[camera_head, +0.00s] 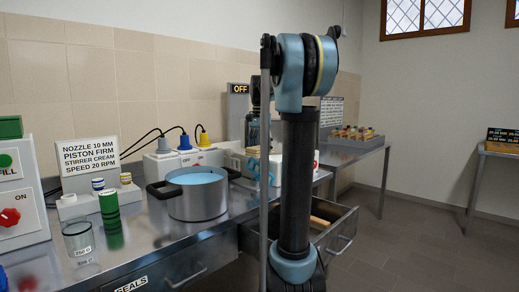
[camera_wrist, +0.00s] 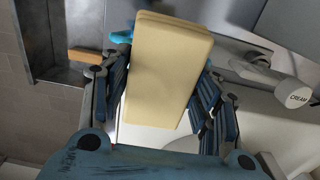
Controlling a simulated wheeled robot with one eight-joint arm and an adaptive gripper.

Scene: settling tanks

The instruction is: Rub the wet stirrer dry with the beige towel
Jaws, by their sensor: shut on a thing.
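The beige towel (camera_wrist: 165,70) is a thick folded block filling the middle of the wrist view. My gripper (camera_wrist: 163,100) is shut on it, with blue-black fingers at its left and right sides. A bright cyan piece (camera_wrist: 122,37) shows behind the towel's upper left; most of it is hidden, and I cannot tell whether it touches the towel. A pale round part marked CREAM (camera_wrist: 298,97) sits at the right, apart from my gripper; I cannot tell whether it belongs to the stirrer. In the head view my arm hides much of the work area.
A pot of blue liquid (camera_head: 198,193) stands on the steel bench, left of my arm. An open drawer (camera_head: 340,232) juts out at the right. Floor beyond it is clear.

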